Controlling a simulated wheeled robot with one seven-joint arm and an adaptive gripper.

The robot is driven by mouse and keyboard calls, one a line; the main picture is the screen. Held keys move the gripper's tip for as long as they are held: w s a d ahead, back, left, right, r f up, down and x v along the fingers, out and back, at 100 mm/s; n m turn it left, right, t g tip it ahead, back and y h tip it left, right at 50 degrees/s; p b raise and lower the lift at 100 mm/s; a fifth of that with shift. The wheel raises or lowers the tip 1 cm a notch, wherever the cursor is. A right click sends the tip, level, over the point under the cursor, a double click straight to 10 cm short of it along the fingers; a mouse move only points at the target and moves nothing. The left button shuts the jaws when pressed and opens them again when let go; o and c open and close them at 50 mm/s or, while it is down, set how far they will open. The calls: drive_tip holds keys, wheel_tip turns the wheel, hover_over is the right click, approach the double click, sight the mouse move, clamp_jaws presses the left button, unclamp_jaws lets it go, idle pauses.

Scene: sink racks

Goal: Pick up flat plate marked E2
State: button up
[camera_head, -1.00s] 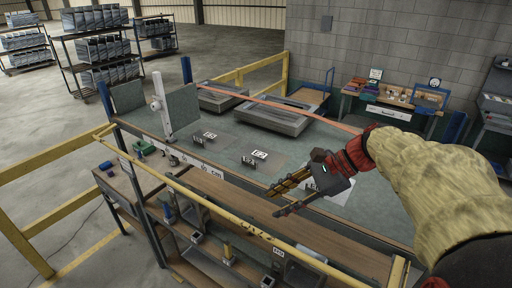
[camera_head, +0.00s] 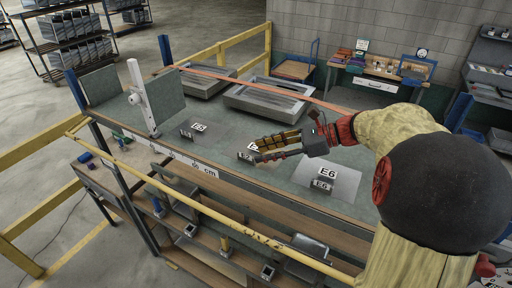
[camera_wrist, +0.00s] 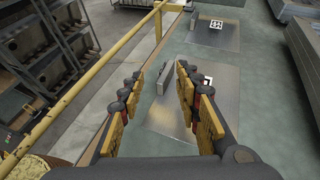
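The flat metal plate marked E2 (camera_wrist: 168,115) lies on the green-grey table in the wrist view. Its white label (camera_wrist: 208,80) is partly hidden behind my right finger. A small upright tag (camera_wrist: 165,78) stands at its left edge; in the head view this tag (camera_head: 245,156) appears to read E2. My gripper (camera_head: 258,150) is over the plate area in the head view, its fingers hiding much of the plate and label. In the wrist view my gripper (camera_wrist: 184,68) is open, with nothing held between its yellow-padded fingers. The exact height above the plate cannot be told.
Plate E6 (camera_head: 341,187) lies to the right and plate E3 (camera_head: 199,127) to the left. A yellow rail (camera_head: 215,205) runs along the table's front. Grey trays (camera_head: 265,104) sit at the back, and a white post with a panel (camera_head: 137,85) stands at left.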

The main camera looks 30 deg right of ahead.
drive_tip(key=shift+w+a+f, duration=0.15)
drive_tip(key=shift+w+a, duration=0.05)
drive_tip(key=shift+a, duration=0.25)
drive_tip(key=shift+w+a+f, duration=0.1)
drive_tip(key=shift+w+f, duration=0.1)
drive_tip(key=shift+w, duration=0.15)
drive_tip(key=shift+s, duration=0.2)
drive_tip(key=shift+c, duration=0.3)
drive_tip(key=c, duration=0.7)
clamp_jaws()
